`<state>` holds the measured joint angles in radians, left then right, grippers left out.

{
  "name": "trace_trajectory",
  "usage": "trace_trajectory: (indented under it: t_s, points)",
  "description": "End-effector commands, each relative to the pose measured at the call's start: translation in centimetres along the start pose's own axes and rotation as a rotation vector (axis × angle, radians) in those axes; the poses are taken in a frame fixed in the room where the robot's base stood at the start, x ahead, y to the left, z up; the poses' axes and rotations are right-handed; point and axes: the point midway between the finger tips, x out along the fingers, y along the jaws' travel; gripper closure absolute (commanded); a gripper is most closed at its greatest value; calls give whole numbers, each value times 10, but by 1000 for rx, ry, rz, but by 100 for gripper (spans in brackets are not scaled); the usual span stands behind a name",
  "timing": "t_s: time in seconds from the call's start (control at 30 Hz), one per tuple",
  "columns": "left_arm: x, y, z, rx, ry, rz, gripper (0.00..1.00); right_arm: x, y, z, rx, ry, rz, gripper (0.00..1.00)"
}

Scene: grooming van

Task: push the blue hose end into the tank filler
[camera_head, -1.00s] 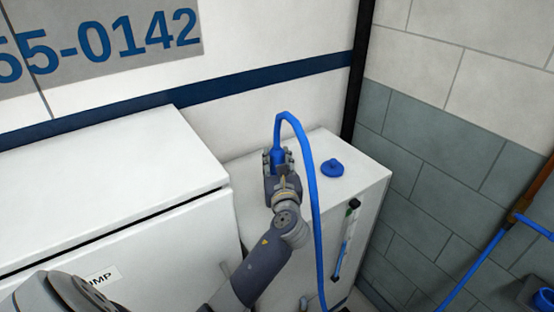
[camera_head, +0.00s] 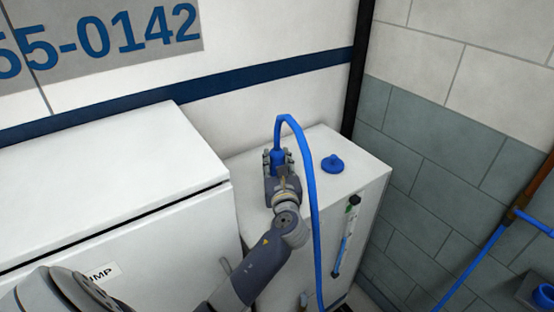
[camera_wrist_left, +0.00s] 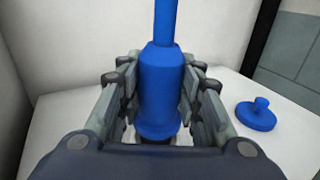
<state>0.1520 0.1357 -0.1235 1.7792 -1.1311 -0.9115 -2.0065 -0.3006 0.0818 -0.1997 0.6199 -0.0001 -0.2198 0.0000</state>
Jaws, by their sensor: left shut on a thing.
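The blue hose end (camera_wrist_left: 160,90) is a thick blue sleeve, held upright between the fingers of my left gripper (camera_head: 279,158). In the left wrist view my left gripper (camera_wrist_left: 160,102) is shut on it from both sides. The blue hose (camera_head: 310,180) arches up from the hose end and hangs down the front of the white tank (camera_head: 363,175). The hose end is over the tank's top. A dark ring shows under its lower edge in the wrist view; the filler is otherwise hidden, and I cannot tell how deep the end sits. My right gripper is not in view.
A blue cap (camera_head: 332,164) lies on the tank top, right of the gripper; it also shows in the wrist view (camera_wrist_left: 257,114). A sight tube (camera_head: 346,235) runs down the tank front. A white cabinet (camera_head: 110,180) stands close on the left. The van wall is behind.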

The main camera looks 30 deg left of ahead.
Motion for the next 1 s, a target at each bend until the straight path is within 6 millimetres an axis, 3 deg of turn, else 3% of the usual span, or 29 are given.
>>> trace_trajectory:
  t_s: [1.0]
  points:
    - [0,0,-8,0,-2,-1,97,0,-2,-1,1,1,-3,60]
